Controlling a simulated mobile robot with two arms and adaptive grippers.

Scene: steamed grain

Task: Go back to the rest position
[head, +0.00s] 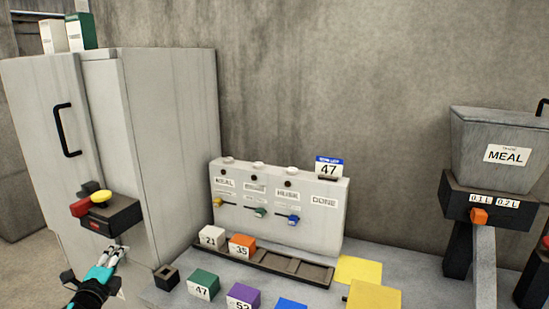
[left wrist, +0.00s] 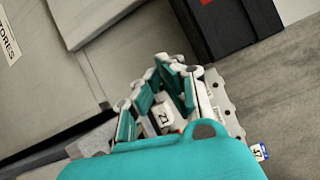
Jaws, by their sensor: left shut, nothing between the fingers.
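My left gripper (head: 115,256) is at the lower left of the head view, shut and empty, in front of the pale cabinet and below a dark control box (head: 112,215) with a yellow button and a red part. In the left wrist view the left gripper (left wrist: 165,72) shows its teal and white fingers, with a white block numbered 21 (left wrist: 163,119) in the background behind them. My right gripper is not seen in either view.
A tall pale cabinet (head: 170,140) stands at left. A MEAL hopper (head: 495,125) stands at right.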

